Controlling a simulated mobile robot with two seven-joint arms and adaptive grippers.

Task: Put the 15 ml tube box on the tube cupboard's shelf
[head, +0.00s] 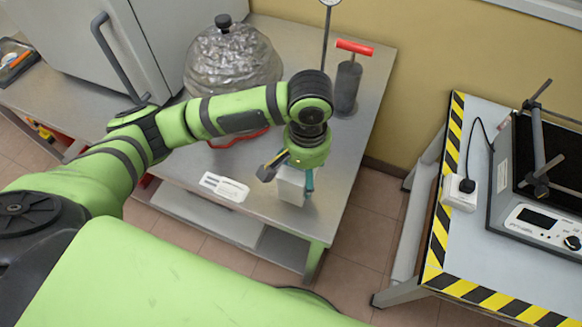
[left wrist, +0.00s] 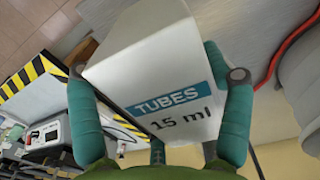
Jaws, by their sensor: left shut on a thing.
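The 15 ml tube box (head: 291,187) is a white box held at the front right part of the grey metal table. It also shows large in the left wrist view (left wrist: 150,55), with a blue "TUBES" band and "15 ml" on its face. My left gripper (head: 290,174) is shut on it, with a green finger on each side. I cannot tell whether the box's bottom touches the table. A pale cabinet (head: 75,45) with a dark handle stands at the upper left, its door seemingly shut. I cannot tell whether it is the tube cupboard; no shelf inside shows. My right gripper is out of view.
On the metal table (head: 345,190) stand a plastic-wrapped round vessel (head: 230,60) and a dark cylinder with a red handle (head: 346,88). A white labelled item (head: 224,187) lies near the front edge. A striped-edge bench (head: 455,235) with an instrument (head: 540,220) is at right, across a floor gap.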

